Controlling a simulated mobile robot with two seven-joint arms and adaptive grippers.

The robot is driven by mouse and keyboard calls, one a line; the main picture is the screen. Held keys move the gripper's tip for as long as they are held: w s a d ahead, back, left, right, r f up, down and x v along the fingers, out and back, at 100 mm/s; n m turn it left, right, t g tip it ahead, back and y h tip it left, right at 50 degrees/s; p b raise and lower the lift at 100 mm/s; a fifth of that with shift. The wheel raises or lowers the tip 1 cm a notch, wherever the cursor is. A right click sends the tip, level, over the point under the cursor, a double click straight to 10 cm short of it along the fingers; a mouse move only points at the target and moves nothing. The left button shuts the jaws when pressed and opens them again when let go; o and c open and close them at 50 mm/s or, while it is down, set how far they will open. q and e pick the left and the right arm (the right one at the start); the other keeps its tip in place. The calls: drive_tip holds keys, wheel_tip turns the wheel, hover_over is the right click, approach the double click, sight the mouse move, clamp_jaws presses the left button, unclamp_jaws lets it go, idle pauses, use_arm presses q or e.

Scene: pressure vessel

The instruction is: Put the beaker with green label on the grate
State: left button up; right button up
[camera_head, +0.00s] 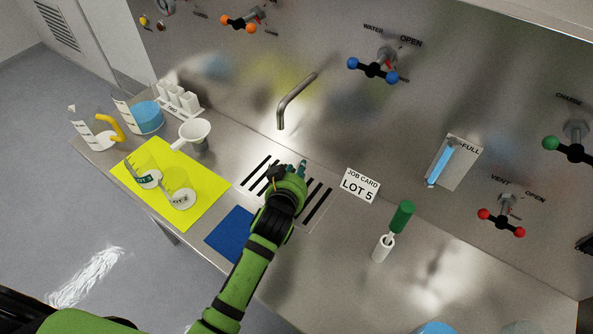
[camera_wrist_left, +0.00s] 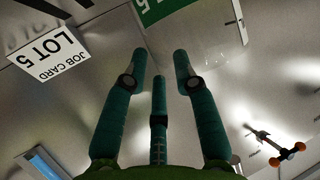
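My left gripper (camera_head: 300,168) is above the slotted grate (camera_head: 316,207) in the head view, and the hand covers part of the slots. In the left wrist view its fingers (camera_wrist_left: 161,65) are apart. A green label (camera_wrist_left: 165,8) with white marks shows past the fingertips, beside the faint outline of a clear beaker (camera_wrist_left: 220,35). I cannot tell whether the beaker touches the fingers or the grate; the hand hides this in the head view. Two clear beakers, a left one (camera_head: 148,172) and a right one (camera_head: 181,192), stand on the yellow mat. My right gripper is not in view.
A bent tap (camera_head: 292,100) hangs behind the grate. The job card (camera_head: 361,186) reads LOT 5. A blue mat (camera_head: 232,233) lies in front of the grate. A green-handled tool in a white holder (camera_head: 383,247) stands to the right. A funnel (camera_head: 194,132) stands behind the yellow mat (camera_head: 205,215).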

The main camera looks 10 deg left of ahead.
use_arm(q)
drive_tip(key=b+v, duration=0.2)
drive_tip(key=v, duration=1)
drive_tip(key=shift+r, duration=0.2)
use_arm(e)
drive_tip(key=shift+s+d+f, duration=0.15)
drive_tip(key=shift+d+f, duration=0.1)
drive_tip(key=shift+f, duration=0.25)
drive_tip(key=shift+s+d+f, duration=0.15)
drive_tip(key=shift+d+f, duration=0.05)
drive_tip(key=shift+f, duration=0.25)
